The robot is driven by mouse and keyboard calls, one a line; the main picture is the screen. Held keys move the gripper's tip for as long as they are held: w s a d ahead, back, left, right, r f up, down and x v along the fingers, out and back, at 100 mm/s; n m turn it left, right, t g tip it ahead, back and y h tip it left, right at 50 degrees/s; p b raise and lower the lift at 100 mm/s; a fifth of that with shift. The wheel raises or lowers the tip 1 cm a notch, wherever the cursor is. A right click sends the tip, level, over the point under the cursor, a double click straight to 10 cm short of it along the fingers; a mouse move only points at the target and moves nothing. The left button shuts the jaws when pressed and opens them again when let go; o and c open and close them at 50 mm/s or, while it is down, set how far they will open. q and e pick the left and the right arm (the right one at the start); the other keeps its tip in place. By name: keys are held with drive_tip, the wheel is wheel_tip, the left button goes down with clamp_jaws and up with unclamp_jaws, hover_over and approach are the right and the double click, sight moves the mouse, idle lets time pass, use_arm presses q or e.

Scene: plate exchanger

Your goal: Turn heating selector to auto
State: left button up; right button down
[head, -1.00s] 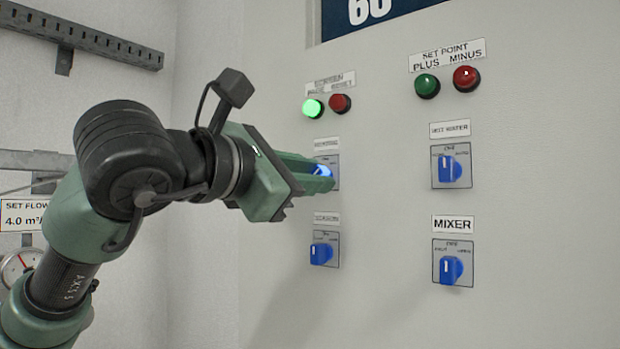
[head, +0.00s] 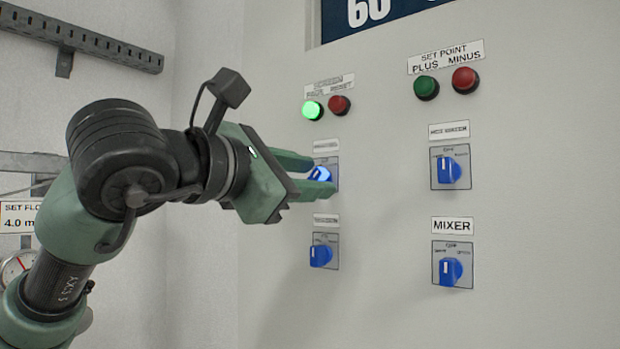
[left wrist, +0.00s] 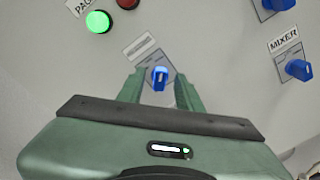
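The heating selector, a blue knob (head: 320,175) on a grey plate under a blurred label, is on the panel at the upper left of the selectors. Its knob looks turned off upright in the head view. My left gripper (head: 318,174) is open, its two green fingers spread above and below the knob. In the left wrist view the knob (left wrist: 158,78) shows between the apart fingertips of the left gripper (left wrist: 160,88), with gaps at both sides. Whether the fingertips reach past the knob's face is hard to tell. My right gripper is not in view.
Another blue selector (head: 321,255) sits below. Two more are at right, one above the mixer selector (head: 451,271). A lit green button (head: 312,110) and a red button (head: 339,105) are just above. A display (head: 375,12) is at the top.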

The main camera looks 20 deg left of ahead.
use_arm(q)
drive_tip(key=b+v, duration=0.2)
drive_tip(key=v, duration=0.5)
drive_tip(key=shift+s, duration=0.15)
